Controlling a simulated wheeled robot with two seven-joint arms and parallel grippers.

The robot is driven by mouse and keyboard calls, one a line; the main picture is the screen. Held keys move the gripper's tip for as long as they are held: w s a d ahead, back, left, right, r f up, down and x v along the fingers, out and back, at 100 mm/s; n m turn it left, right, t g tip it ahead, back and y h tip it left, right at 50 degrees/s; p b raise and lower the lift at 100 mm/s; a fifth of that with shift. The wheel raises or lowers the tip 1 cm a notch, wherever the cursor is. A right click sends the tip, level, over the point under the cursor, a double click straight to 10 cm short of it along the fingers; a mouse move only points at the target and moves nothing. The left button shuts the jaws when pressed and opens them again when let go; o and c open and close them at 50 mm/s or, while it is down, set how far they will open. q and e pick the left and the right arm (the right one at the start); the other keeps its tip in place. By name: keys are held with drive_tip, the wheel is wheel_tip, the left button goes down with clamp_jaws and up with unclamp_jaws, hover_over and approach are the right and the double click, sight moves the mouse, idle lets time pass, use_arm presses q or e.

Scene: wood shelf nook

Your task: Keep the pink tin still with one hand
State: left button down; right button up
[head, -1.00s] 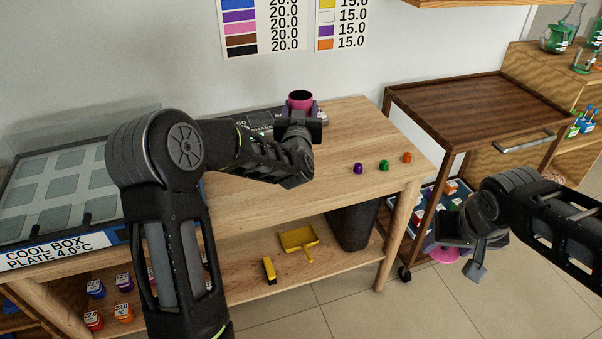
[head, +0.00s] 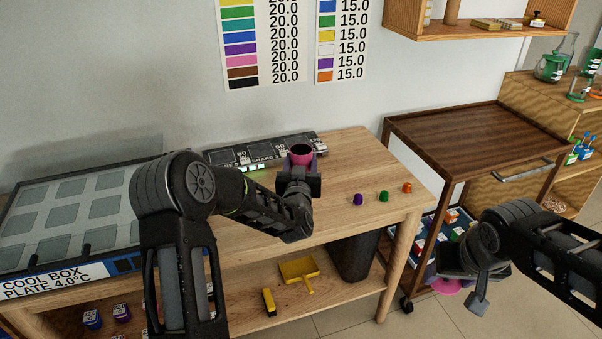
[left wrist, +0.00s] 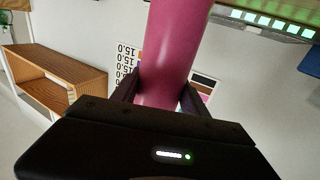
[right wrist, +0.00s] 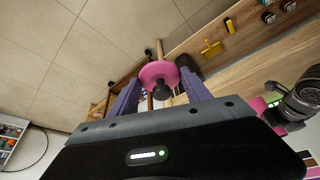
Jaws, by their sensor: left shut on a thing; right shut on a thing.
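The pink tin (head: 301,154) is upright above the wooden bench in the head view, its dark open mouth facing up. My left gripper (head: 298,172) is shut around its side. In the left wrist view the tin (left wrist: 175,50) stands between the two fingers. I cannot tell whether its base touches the bench. My right gripper (right wrist: 160,95) is shut on a round pink lid-like disc with a black knob (right wrist: 156,72). The disc also shows low at the right in the head view (head: 447,287), off the bench. The tin is partly visible in the right wrist view (right wrist: 258,104).
A black rack with displays (head: 235,158) lies along the wall behind the tin. Purple (head: 358,199), green (head: 384,196) and orange (head: 407,187) small pieces stand on the bench's right. A cool box plate (head: 75,220) is at left. A dark wooden cart (head: 470,135) stands right.

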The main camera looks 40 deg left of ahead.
use_arm(q)
drive_tip(key=shift+f, duration=1.85)
use_arm(e)
drive_tip(key=shift+r, duration=0.15)
use_arm(q)
drive_tip(key=shift+f, duration=0.2)
use_arm(e)
drive_tip(key=shift+f, duration=0.3)
use_arm(q)
drive_tip(key=c, duration=0.6)
unclamp_jaws()
use_arm(e)
drive_tip(key=shift+r, duration=0.1)
use_arm(q)
drive_tip(key=shift+r, duration=0.1)
